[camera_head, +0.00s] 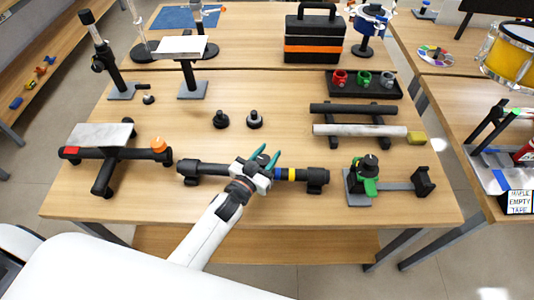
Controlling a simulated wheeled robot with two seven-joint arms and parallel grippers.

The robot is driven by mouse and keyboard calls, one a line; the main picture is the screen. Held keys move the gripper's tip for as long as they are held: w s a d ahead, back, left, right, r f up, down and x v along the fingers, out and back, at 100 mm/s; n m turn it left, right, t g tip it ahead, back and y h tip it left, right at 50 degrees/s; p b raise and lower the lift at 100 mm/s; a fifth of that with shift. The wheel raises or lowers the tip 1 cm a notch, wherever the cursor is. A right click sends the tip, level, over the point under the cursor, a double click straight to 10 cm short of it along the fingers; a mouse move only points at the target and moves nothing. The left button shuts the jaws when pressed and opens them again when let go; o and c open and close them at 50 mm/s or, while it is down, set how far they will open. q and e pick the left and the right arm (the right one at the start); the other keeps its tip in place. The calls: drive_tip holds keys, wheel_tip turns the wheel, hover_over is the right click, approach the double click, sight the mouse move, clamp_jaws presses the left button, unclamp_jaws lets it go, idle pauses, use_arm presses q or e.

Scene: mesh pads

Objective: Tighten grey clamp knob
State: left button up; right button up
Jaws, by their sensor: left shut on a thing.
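A black tube (210,169) with blue and yellow bands lies level on low black holders near the front middle of the table. My left gripper (268,156), with teal fingers, is over the tube's middle, just left of the blue band. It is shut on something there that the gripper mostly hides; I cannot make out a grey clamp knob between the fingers. A small grey clamp-like piece (388,80) sits in the black tray (363,93) at the back right, beside a red one (340,77) and a green one (364,78). My right gripper is not in view.
A green clamp with a black knob (369,163) stands right of the tube. A stand with an orange knob (158,143) is at left. Bare table (270,95) shows at the back.

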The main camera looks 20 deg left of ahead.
use_arm(q)
drive_tip(key=m+g+h+p, duration=0.1)
drive_tip(key=m+h, duration=0.1)
drive_tip(key=h, duration=0.1)
drive_tip(key=shift+r+m+g+h, duration=0.1)
drive_tip(key=shift+m+g+h, duration=0.2)
drive_tip(key=shift+h, duration=0.1)
drive_tip(key=m+g+h, duration=0.2)
drive_tip(key=h, duration=0.1)
drive_tip(key=shift+s+d+m, duration=0.1)
drive_tip(key=shift+d+m, duration=0.05)
drive_tip(key=shift+m, duration=0.25)
drive_tip(key=m+g+h+b, duration=0.2)
drive_tip(key=g+h, duration=0.1)
drive_tip(key=m+g+h+b, duration=0.1)
drive_tip(key=m+g, duration=0.1)
drive_tip(key=shift+s+d+f, duration=0.25)
drive_tip(key=shift+s+d, duration=0.05)
drive_tip(key=shift+s+d+r+m+g+h+b, duration=0.15)
drive_tip(key=shift+m+g+h+b, duration=0.45)
drive_tip(key=shift+g, duration=0.35)
drive_tip(key=shift+s+f+m+g+h+b, duration=0.1)
drive_tip(key=shift+m+g+h+b, duration=0.3)
drive_tip(key=shift+m+g+b, duration=0.4)
drive_tip(key=shift+r+g, duration=0.15)
drive_tip(key=shift+g, duration=0.2)
drive_tip(key=o, duration=1)
